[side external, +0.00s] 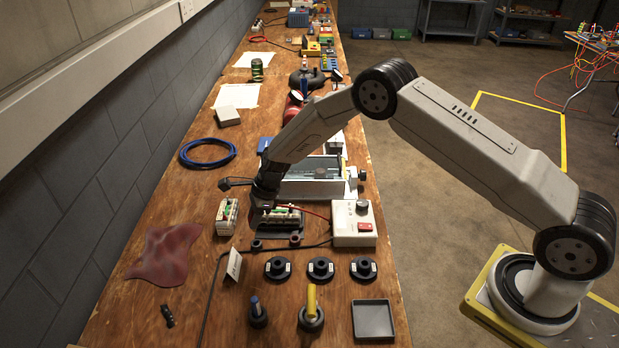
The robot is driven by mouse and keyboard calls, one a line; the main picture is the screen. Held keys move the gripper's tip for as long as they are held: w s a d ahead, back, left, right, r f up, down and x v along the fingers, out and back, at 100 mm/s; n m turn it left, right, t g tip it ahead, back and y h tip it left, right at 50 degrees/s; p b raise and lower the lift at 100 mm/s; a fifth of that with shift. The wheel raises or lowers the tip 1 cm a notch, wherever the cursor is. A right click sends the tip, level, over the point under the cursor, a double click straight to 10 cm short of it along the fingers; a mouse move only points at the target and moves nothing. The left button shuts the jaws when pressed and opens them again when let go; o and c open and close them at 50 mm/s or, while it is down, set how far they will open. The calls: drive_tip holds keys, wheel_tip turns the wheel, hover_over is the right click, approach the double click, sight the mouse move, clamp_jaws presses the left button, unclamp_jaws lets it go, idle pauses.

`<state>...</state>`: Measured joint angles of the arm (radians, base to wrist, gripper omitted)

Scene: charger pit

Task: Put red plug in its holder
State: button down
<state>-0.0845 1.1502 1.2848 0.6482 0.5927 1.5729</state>
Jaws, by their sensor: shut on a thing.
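My gripper (262,208) is pointed down over the bench, at the left end of a black block with green and white parts (284,218). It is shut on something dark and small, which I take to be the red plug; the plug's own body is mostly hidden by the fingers. A thin red cable (318,213) runs from the white box (353,222) toward the block and my gripper. Just in front of the block are two small round sockets, one reddish (295,239) and one dark (257,244). I cannot tell which is the red plug's holder.
Labelled black round bases (320,268) stand in a row in front. Nearer are a blue-topped post (257,310), a yellow-topped post (311,305) and a grey tray (373,320).

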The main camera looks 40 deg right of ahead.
hover_over(253, 244)
drive_tip(key=d, duration=0.1)
drive_tip(key=shift+s+d+f, duration=0.1)
drive_tip(key=shift+s+f, duration=0.1)
drive_tip(key=shift+f, duration=0.85)
drive_tip(key=shift+s+d+f, duration=0.1)
drive_tip(key=shift+s+f, duration=0.05)
drive_tip(key=shift+f, duration=0.85)
drive_tip(key=shift+f, duration=1.15)
drive_tip(key=shift+c, duration=1.9)
unclamp_jaws()
drive_tip(key=shift+r, duration=0.1)
drive_tip(key=v, duration=0.7)
drive_tip(key=shift+r, duration=0.25)
drive_tip(key=shift+d+r, duration=0.1)
